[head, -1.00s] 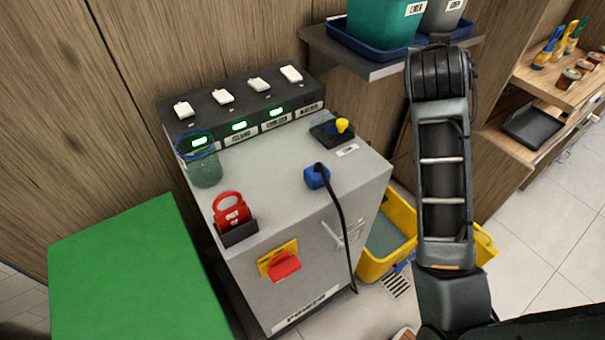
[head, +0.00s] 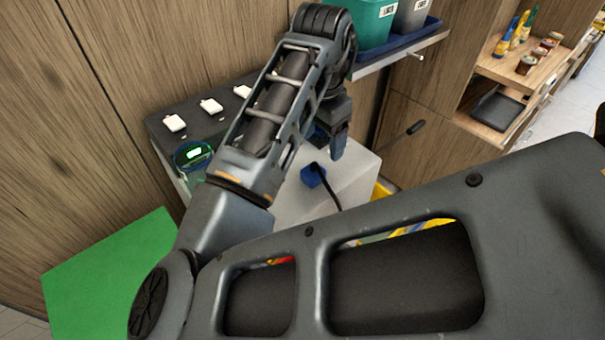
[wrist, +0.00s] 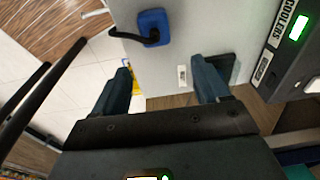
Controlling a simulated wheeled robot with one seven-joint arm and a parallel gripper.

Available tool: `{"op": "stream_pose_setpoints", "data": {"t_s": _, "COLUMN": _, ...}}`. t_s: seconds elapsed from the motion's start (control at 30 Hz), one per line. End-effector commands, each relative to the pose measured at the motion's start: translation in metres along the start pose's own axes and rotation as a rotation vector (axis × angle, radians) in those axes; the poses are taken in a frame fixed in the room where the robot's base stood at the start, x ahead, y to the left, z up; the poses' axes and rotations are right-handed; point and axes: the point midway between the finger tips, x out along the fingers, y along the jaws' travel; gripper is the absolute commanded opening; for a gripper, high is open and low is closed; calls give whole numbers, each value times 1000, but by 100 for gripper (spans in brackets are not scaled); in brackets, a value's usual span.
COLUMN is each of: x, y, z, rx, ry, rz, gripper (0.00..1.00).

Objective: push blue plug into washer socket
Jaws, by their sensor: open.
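The blue plug (head: 313,175) sits on the grey cabinet top with its black cable trailing over the front edge. It also shows near the top of the wrist view (wrist: 154,24). My gripper (head: 339,145) hangs above the cabinet top, just behind and right of the plug in the head view. In the wrist view my gripper (wrist: 162,68) has its fingers spread wide with nothing between them, and the plug lies beyond the fingertips. A dark socket plate (wrist: 226,64) is partly hidden behind the right finger. I cannot make out which socket is the washer's.
The black power strip with white switches (head: 211,106) stands at the back of the cabinet; a COOLERS label (wrist: 285,27) shows. A green table (head: 105,270) is at left. A shelf with teal and grey bins (head: 372,22) is near my arm. My arm hides much of the cabinet.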

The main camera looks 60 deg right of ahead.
Motion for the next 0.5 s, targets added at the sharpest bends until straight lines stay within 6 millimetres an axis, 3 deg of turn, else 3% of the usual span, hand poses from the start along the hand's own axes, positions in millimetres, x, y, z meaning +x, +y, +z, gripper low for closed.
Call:
{"op": "stream_pose_setpoints", "data": {"t_s": 0.1, "x": 0, "y": 2, "z": 20, "rx": 14, "ry": -74, "rz": 23, "gripper": 74}}
{"op": "stream_pose_setpoints", "data": {"t_s": 0.2, "x": 0, "y": 3, "z": 28, "rx": 21, "ry": -102, "rz": 34, "gripper": 74}}
{"op": "stream_pose_setpoints", "data": {"t_s": 0.5, "x": 0, "y": 4, "z": 29, "rx": 21, "ry": -106, "rz": 37, "gripper": 74}}
